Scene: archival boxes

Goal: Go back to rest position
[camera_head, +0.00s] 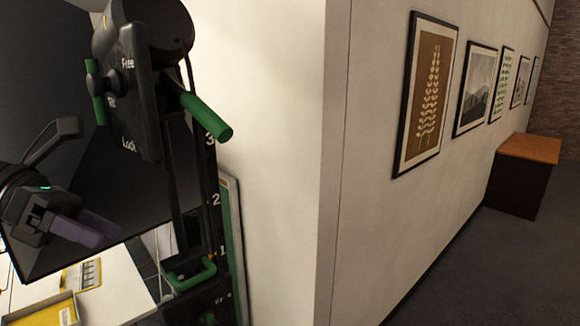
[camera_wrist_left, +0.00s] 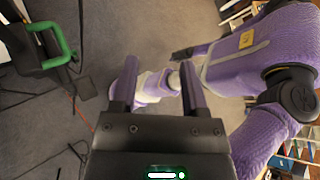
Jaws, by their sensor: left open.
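My left gripper (camera_head: 88,230) is at the lower left of the head view, with purple fingers, beside a black stand with green handles. Below it in the picture is a white table. In the left wrist view my left gripper (camera_wrist_left: 160,75) shows its two fingers parallel and apart, with nothing between them but the view beyond. Purple-covered parts of my own body fill the right of that view. I do not make out my right gripper.
The black stand (camera_head: 140,95), marked Free and Lock, rises close by. A tray (camera_head: 32,315) lies on the white table (camera_head: 118,285). A white wall corner (camera_head: 325,150) stands mid-view. Framed pictures (camera_head: 427,95) and a wood-topped cabinet (camera_head: 530,148) are along the right.

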